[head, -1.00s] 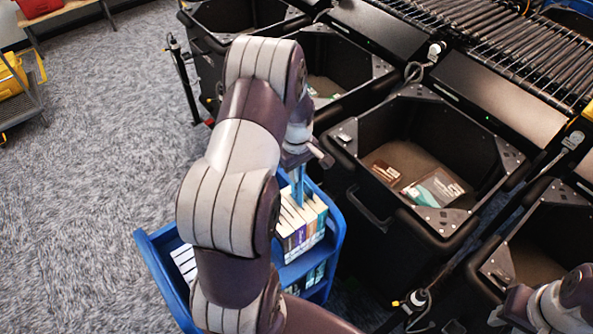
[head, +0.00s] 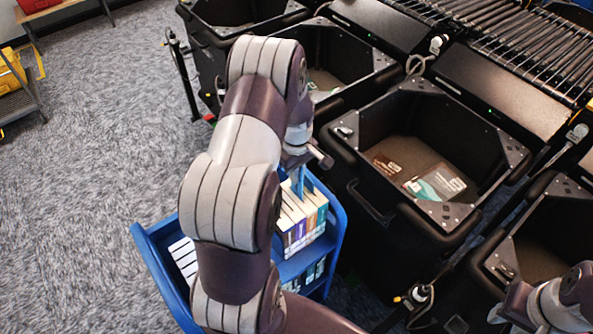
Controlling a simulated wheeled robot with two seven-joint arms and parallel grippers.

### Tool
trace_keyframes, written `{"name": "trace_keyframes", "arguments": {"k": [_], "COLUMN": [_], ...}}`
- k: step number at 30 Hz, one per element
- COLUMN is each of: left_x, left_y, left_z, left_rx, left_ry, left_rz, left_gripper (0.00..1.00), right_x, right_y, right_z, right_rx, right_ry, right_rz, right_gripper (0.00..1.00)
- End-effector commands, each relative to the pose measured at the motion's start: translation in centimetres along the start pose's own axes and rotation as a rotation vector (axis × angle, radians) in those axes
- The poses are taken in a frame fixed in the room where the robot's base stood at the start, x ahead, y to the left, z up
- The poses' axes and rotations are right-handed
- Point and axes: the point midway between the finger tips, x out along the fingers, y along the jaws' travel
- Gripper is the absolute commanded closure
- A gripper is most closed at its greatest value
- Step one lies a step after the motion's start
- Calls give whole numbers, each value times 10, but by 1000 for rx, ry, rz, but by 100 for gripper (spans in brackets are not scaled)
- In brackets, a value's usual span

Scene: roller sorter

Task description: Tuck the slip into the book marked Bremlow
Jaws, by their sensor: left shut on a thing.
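My left gripper (head: 302,161) is above the blue book cart, partly hidden by my own arm. It is shut on a narrow blue slip (head: 301,182) that hangs down. The slip's lower end meets the tops of the upright books (head: 305,225); whether it is between pages or in front of a book cannot be told. The books have white page edges and purple, orange and teal spines. Their lettering is too small to read, so I cannot tell which is Bremlow. My right arm shows at the lower right, but its gripper is out of view.
The blue cart (head: 338,232) also holds white-edged books (head: 184,262) at its left. A black bin (head: 372,232) with flat packets inside stands close to its right, with more bins behind and beside. A roller conveyor (head: 520,45) runs at the top right.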

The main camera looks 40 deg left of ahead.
Motion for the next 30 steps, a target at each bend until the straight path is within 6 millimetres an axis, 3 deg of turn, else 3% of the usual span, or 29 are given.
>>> {"name": "trace_keyframes", "arguments": {"k": [30], "left_x": [37], "left_y": [0], "left_z": [0], "left_rx": [0], "left_ry": [0], "left_rz": [0], "left_gripper": [100], "right_x": [25], "right_y": [0], "right_z": [3], "right_rx": [0], "right_ry": [0], "right_rz": [0], "right_gripper": [64]}}
